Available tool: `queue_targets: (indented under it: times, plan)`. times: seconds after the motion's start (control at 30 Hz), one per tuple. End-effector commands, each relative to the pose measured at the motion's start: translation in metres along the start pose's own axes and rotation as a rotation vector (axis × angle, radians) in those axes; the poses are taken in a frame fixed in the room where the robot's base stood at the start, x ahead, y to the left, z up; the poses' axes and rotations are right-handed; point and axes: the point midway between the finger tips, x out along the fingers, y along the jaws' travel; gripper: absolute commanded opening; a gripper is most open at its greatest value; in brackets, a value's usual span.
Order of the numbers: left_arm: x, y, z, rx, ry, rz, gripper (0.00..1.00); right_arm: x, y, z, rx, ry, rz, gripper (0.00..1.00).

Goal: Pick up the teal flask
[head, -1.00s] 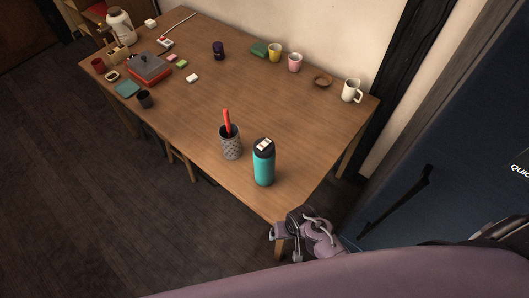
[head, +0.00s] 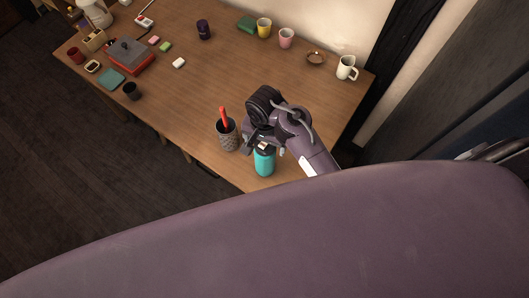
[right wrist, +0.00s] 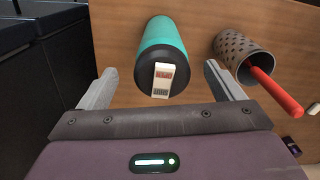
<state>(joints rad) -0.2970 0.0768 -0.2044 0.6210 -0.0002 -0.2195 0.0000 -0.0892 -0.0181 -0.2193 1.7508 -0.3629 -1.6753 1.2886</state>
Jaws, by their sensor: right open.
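The teal flask (head: 264,163) stands upright near the table's front corner, its dark lid partly hidden by my right gripper in the head view. My left gripper is not in view.
A patterned grey cup (head: 228,137) with a red stick (head: 223,117) stands close left of the flask. The table middle (head: 190,90) is mostly clear.

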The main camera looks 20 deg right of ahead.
Motion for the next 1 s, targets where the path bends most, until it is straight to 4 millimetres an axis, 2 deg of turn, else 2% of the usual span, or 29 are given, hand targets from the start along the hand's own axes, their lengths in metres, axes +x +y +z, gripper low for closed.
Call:
queue_targets:
  times: [0.1, 0.27, 0.4, 0.53, 0.63, 1.0]
  plan:
    - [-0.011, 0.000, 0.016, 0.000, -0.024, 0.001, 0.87, 0.011, 0.001, -0.005, -0.002, 0.000, 0.004, 0.87]
    - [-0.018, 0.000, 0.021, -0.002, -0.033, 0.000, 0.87, 0.034, 0.000, -0.008, -0.003, 0.001, 0.003, 0.87]
    - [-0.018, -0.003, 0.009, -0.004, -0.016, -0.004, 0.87, 0.045, -0.001, -0.007, -0.002, 0.001, 0.001, 0.87]
    - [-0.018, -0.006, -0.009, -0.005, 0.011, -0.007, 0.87, 0.047, -0.001, -0.007, -0.001, 0.001, -0.001, 0.87]
    - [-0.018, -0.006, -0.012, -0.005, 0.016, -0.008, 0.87, 0.047, -0.001, -0.007, -0.001, 0.001, -0.001, 0.87]
    - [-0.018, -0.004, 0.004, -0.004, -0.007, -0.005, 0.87, 0.047, -0.001, -0.007, -0.002, 0.001, -0.001, 0.39]
